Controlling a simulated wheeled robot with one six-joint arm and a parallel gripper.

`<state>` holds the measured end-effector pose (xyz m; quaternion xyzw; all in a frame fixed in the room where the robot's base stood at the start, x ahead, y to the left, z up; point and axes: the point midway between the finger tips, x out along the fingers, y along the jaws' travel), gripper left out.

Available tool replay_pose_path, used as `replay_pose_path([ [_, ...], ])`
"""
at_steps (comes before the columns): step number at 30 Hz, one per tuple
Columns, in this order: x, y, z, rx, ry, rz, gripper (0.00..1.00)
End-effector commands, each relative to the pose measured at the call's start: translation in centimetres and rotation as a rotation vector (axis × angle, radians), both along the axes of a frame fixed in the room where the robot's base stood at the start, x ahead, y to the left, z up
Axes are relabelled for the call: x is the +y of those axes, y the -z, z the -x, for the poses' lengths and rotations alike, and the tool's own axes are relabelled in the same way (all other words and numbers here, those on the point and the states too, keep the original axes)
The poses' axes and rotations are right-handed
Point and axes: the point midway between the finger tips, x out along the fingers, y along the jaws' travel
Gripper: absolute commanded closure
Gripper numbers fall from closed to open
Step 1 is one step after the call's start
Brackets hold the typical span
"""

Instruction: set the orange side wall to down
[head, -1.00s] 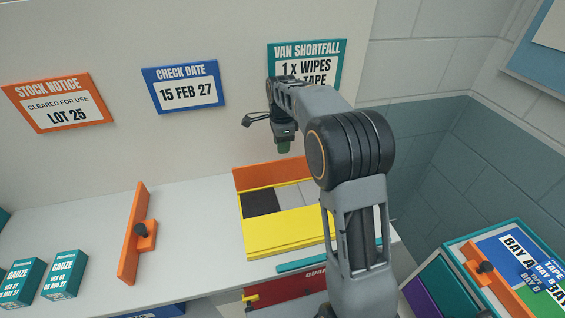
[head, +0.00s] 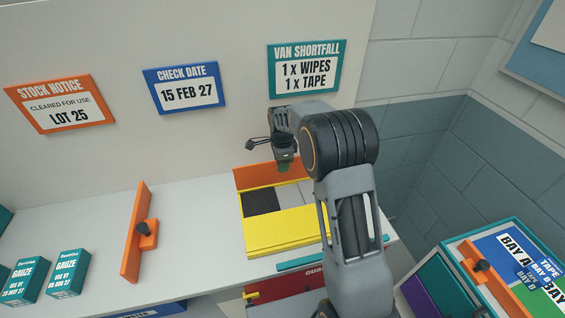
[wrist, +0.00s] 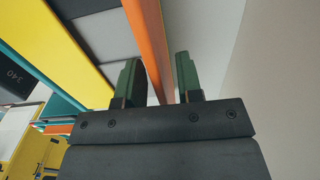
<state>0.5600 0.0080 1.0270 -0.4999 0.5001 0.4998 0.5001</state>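The orange side wall (head: 246,178) stands upright along the back edge of the open box on the counter, beside its grey and dark floor. My gripper (head: 286,164) is above the wall's top edge, pointing down. In the wrist view, my gripper (wrist: 158,78) has its two green fingers apart, with the orange wall (wrist: 150,40) running between them. A gap shows on either side of the wall, so the fingers do not look closed on it. My arm hides the right part of the wall in the head view.
A yellow panel (head: 285,235) lies along the box's front. An orange stand with a dark knob (head: 146,234) and gauze boxes (head: 66,273) are to the left on the counter (head: 190,225). The sign wall (head: 120,130) rises close behind. Bay bins (head: 500,280) are at right.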

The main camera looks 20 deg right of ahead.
Motion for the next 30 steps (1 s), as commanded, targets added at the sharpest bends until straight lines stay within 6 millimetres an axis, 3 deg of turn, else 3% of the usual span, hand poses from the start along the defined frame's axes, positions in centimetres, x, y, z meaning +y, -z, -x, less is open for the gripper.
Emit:
replay_pose_path([
  [10, 0.0, 0.0, 0.0, 0.000, 0.000, 0.000, 1.00],
  [21, -0.4, -0.1, 0.0, 0.000, 0.002, 0.000, 1.00],
  [30, 1.1, 0.5, 0.4, -0.059, -0.021, 0.000, 1.00],
])
